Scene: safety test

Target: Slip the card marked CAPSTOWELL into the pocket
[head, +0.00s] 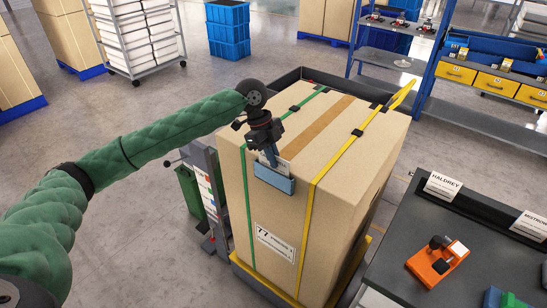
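My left gripper (271,159) points down at the top front edge of a tall cardboard box (330,160). Its fingers look closed together on a small white card (284,165). Only part of the card shows, with dark lettering too small and covered to read in full. A blue pocket (273,179) hangs on the box's front face near the top edge. The card's lower part is at the pocket's mouth; I cannot tell how deep it sits. My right gripper is out of view.
Green and yellow straps (313,205) wrap the box. A dark table (400,235) at right holds an orange device (437,262) and a HALDREV sign (443,187). Blue shelving (480,85) stands behind, a white rack (135,35) at back left. Open floor (110,110) lies left.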

